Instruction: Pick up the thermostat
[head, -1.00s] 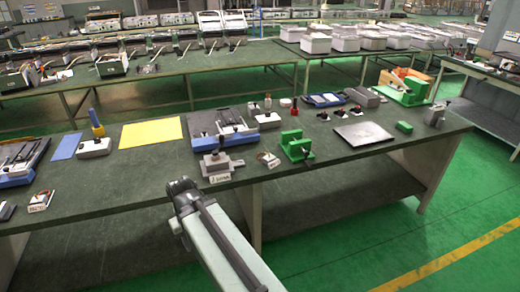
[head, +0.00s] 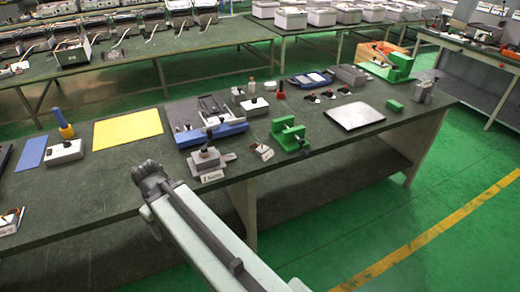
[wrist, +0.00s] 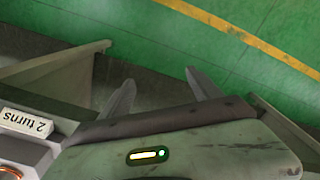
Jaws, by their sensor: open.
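I cannot tell for sure which item is the thermostat. Several small dark parts (head: 325,95) lie on the green workbench (head: 255,178) near its back right, too small to identify. My gripper (wrist: 160,78) is open and empty in the wrist view, its two pale fingers apart with bench edge and green floor beyond them. In the head view, the end of my arm (head: 152,175) is by the bench's front edge, left of a grey fixture (head: 207,162) and well away from the small dark parts.
A blue-based tray (head: 205,120), a yellow sheet (head: 127,128), a green fixture (head: 289,134) and a grey plate (head: 353,115) sit on the bench. In the wrist view, a "2 turns" label (wrist: 25,122) is at the left. Open floor (head: 400,225) lies right.

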